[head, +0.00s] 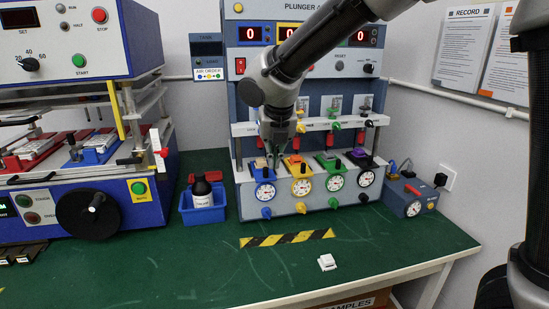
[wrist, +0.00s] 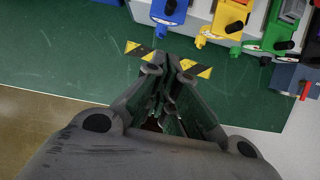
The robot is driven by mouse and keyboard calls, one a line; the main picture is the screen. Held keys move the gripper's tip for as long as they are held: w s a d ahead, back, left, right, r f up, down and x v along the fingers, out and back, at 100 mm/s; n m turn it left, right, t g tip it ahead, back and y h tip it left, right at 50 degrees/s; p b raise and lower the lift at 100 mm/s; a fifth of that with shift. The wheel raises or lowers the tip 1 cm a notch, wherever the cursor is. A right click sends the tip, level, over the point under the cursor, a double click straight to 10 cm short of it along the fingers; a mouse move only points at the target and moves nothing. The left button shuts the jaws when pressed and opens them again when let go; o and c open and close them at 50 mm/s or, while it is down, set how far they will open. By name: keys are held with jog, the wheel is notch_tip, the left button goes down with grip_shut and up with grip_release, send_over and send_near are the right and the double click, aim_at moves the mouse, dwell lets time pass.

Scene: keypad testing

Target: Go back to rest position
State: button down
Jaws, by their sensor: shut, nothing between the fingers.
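My gripper (head: 276,152) hangs from my arm in front of the plunger machine (head: 285,203), above its blue and yellow stations, in the head view. In the wrist view my gripper (wrist: 168,62) points toward the bench, with its fingers together and nothing between them. The blue station (head: 264,185), yellow station (head: 299,180), green station (head: 333,177) and black station (head: 364,172) each have a dial in front. From the pictures I cannot tell how far the fingertips are from the blue station.
A yellow-black strip (head: 287,238) and a small white block (head: 327,262) lie on the green bench (head: 390,255). A large blue-white machine (head: 75,185) fills the left. A blue box (head: 410,198) stands right.

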jog(key=s+d+r+n, duration=0.1)
jog(key=s+d+n, duration=0.7)
jog(key=d+n, duration=0.3)
jog(key=s+d+r+n, duration=0.2)
jog(key=s+d+n, duration=0.5)
jog(key=d+n, duration=0.4)
jog(key=s+d+r+n+h, duration=0.1)
jog(key=s+d+n, duration=0.7)
jog(key=d, duration=0.8)
jog(key=n, duration=0.3)
jog(key=shift+s+d+r+n, duration=0.2)
jog(key=shift+s+d+n, duration=0.1)
jog(key=shift+s, duration=0.05)
